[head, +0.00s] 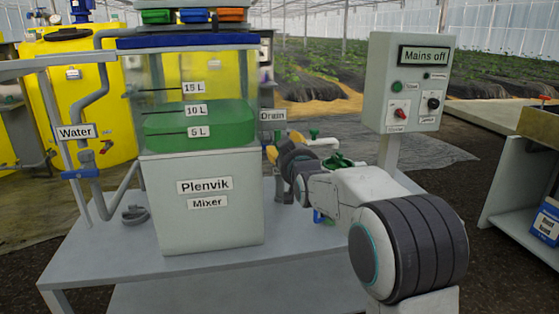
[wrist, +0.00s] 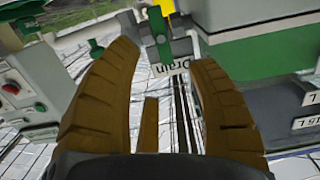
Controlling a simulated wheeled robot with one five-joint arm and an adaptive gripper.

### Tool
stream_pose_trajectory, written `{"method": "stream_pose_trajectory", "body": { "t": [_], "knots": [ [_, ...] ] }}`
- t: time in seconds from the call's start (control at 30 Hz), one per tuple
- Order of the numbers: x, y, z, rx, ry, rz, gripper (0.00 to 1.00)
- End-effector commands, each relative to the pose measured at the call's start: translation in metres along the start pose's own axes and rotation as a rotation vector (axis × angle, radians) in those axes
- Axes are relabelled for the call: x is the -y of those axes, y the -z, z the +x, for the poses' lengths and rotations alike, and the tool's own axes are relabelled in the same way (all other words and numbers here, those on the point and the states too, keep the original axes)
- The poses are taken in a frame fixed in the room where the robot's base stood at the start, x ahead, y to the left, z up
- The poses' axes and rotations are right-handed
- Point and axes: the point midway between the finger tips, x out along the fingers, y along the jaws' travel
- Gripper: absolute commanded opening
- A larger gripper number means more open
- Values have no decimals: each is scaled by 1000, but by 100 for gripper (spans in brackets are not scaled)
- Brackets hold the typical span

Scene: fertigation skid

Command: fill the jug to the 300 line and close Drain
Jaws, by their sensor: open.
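The Drain label (head: 272,115) is at the right side of the mixer tank (head: 205,200). It also shows upside down in the wrist view (wrist: 170,69). Beside it is a fitting with a green handle (wrist: 159,32) and a yellow part above. My gripper (head: 276,149) is by the drain side of the tank. In the wrist view my gripper (wrist: 165,58) is open, its brown fingers apart, with the label and green handle between and beyond the tips. I cannot make out the jug or a 300 line.
A control box (head: 418,82) reading "Mains off" stands right of the tank. A Water valve with a blue body (head: 80,174) is on the left pipe. Green parts (head: 340,160) show behind my arm. A shelf with a blue-labelled container (head: 547,222) is far right.

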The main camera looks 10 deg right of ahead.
Motion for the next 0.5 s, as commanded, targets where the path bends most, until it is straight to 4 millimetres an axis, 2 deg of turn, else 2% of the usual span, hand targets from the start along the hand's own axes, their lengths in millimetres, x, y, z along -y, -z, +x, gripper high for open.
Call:
{"method": "stream_pose_trajectory", "body": {
  "t": [0.03, 0.5],
  "knots": [
    [0, -9, 6, -20, 0, 0, 53],
    [0, -11, 33, -74, 0, 0, 53]
  ]
}}
